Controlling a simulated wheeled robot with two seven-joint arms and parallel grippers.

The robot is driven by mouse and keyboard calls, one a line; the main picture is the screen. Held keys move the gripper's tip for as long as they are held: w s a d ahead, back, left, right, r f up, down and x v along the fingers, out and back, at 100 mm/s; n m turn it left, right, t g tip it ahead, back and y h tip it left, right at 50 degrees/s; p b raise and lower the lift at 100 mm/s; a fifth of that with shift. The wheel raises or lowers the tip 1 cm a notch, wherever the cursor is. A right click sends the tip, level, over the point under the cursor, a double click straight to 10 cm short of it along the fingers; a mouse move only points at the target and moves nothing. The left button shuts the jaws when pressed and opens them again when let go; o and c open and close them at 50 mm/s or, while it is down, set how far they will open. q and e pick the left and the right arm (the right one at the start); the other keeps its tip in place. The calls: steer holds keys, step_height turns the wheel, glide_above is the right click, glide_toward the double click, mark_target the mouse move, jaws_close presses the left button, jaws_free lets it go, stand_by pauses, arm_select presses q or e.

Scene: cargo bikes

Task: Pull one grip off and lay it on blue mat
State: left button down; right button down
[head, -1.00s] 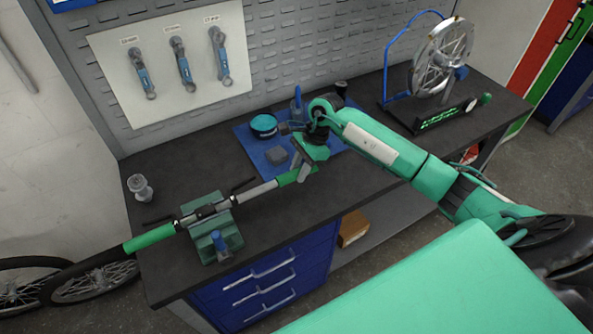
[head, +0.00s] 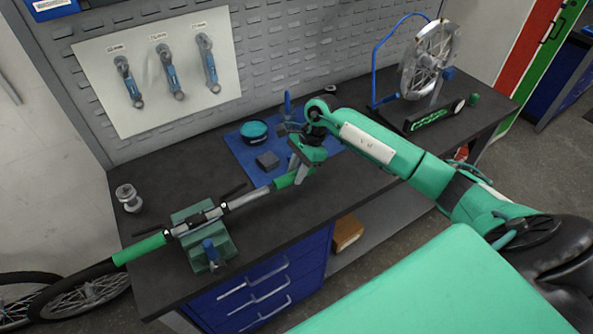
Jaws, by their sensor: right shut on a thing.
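A handlebar (head: 245,199) is held in a green vise (head: 202,246) at the front of the workbench. It has a green grip (head: 139,248) on its left end and another green grip (head: 282,182) on its right end. My right gripper (head: 298,174) is shut on the right grip, near its outer end. The grip still lines up with the bar and touches it; the fingers hide its tip. The blue mat (head: 238,148) lies flat behind the gripper, partly hidden by my right arm. My left gripper is not in view.
On the mat are a teal round tin (head: 254,131), a dark grey block (head: 267,160) and a blue upright item (head: 287,104). A wheel on a stand (head: 428,62) is at the back right. A small metal part (head: 129,198) stands at the bench's left. The mat's front left is bare.

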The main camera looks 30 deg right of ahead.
steer(key=shift+a+p+v, duration=0.1)
steer(key=shift+p+v, duration=0.2)
steer(key=shift+v, duration=0.95)
steer(key=shift+a+p+v, duration=0.15)
steer(key=shift+p+v, duration=0.15)
steer(key=shift+v, duration=1)
steer(key=shift+r, duration=0.1)
steer(key=shift+s+a+r+n, duration=0.1)
steer(key=shift+a+r+n, duration=0.05)
steer(key=shift+a+n, duration=0.2)
steer(key=s+a+r+n+g+h, duration=0.3)
steer(key=s+a+n, duration=0.7)
steer(key=n, duration=0.7)
steer(key=shift+s+r+g+h, duration=0.2)
steer(key=shift+s+g+h, duration=0.55)
steer(key=shift+s, duration=0.3)
